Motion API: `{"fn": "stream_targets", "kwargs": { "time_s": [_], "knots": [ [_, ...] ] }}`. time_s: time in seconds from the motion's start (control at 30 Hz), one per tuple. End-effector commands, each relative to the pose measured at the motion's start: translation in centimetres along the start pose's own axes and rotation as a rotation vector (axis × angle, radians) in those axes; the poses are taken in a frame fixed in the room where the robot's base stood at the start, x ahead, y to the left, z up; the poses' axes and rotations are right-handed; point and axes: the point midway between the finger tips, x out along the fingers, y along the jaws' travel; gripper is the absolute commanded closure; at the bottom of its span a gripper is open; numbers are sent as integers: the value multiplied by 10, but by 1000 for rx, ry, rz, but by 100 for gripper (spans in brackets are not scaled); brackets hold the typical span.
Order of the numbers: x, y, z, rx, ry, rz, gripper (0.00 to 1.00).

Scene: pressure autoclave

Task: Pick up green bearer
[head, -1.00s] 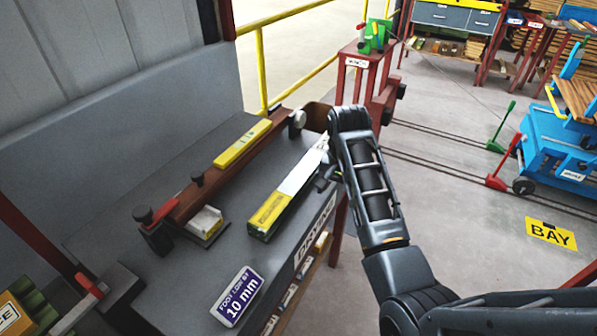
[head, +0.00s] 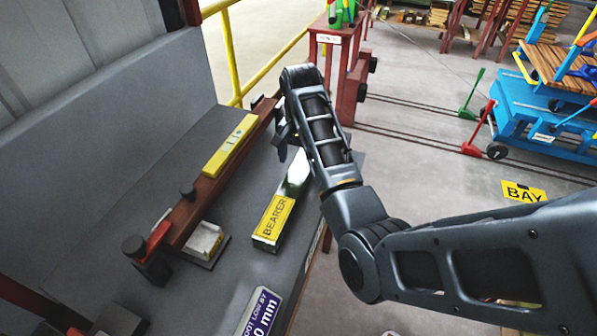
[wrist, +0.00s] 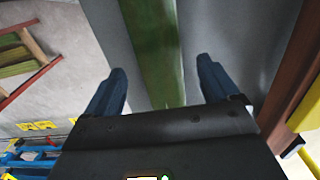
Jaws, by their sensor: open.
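The bearer (head: 273,217) is a long bar lying on the grey bench top, with a yellow BEARER label on its near end and a shiny green and whitish surface beyond. In the wrist view it shows as a green bar (wrist: 155,45) running lengthwise between the two fingers. My gripper (wrist: 161,68) is open, one blue finger on each side of the bar, with gaps visible. In the head view my gripper (head: 283,140) is over the far part of the bearer, which my arm partly hides. I cannot tell its exact height above the bar.
A brown rail (head: 190,205) with a yellow bar (head: 230,146) on it runs left of the bearer. A yellow railing (head: 262,75) rises behind. A blue cart (head: 545,140) stands on the floor at right.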

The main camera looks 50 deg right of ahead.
Motion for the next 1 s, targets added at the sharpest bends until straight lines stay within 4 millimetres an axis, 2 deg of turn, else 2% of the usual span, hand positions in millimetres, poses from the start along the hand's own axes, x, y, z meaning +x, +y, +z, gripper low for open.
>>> {"fn": "stream_targets", "kwargs": {
  "time_s": [0.3,0.6,1.0],
  "knots": [
    [42,0,-1,0,-2,1,12],
    [47,0,-1,0,0,-1,12],
    [46,-1,-1,-1,0,-1,49]
  ]
}}
